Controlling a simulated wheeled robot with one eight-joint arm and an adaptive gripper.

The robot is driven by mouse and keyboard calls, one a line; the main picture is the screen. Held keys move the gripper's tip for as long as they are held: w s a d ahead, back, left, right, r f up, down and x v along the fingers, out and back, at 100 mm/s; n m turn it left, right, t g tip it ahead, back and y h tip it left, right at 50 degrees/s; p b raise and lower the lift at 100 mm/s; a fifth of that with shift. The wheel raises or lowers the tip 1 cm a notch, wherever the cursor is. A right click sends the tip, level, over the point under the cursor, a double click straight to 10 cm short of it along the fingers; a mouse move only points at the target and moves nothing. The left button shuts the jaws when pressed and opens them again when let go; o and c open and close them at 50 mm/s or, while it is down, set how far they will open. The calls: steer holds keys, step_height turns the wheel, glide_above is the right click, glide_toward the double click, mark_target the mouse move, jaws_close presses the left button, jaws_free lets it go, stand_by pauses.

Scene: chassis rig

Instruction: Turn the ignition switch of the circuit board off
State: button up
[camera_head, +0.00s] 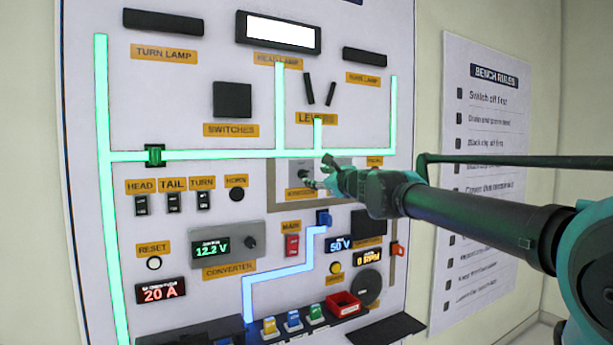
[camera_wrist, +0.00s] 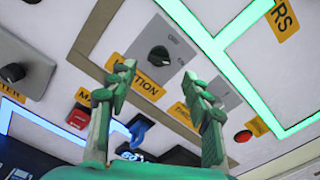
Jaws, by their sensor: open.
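The ignition switch is a black rotary knob (camera_wrist: 159,57) on a grey plate, with an orange IGNITION label (camera_wrist: 137,80) below it. In the head view its plate (camera_head: 297,165) is partly hidden by my gripper (camera_head: 322,173). In the wrist view my gripper (camera_wrist: 160,84) is open and empty, its two green fingers spread apart. The knob lies beyond the fingertips, between their lines and nearer the left finger. I see no contact with the knob. The circuit board (camera_head: 230,170) is a white upright panel with glowing green and blue lines.
A red button (camera_wrist: 243,136) is beside the right finger. A red MAIN switch (camera_head: 292,245), blue plug (camera_head: 323,218) and converter box (camera_head: 228,249) sit lower on the board. A rules poster (camera_head: 485,180) hangs right, behind my arm.

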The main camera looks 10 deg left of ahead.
mark_target(305, 175)
steer(key=x, duration=0.7)
steer(key=shift+w+a, duration=0.2)
steer(key=shift+w, duration=0.05)
steer(key=shift+c, duration=0.2)
steer(key=c, duration=1.1)
steer(key=shift+o, duration=0.2)
steer(key=shift+n, duration=0.4)
steer(key=n, duration=0.5)
steer(key=shift+f+n, duration=0.1)
steer(key=shift+n, duration=0.3)
steer(key=n, duration=0.5)
steer(key=shift+s+f, duration=0.1)
steer(key=shift+n, duration=0.3)
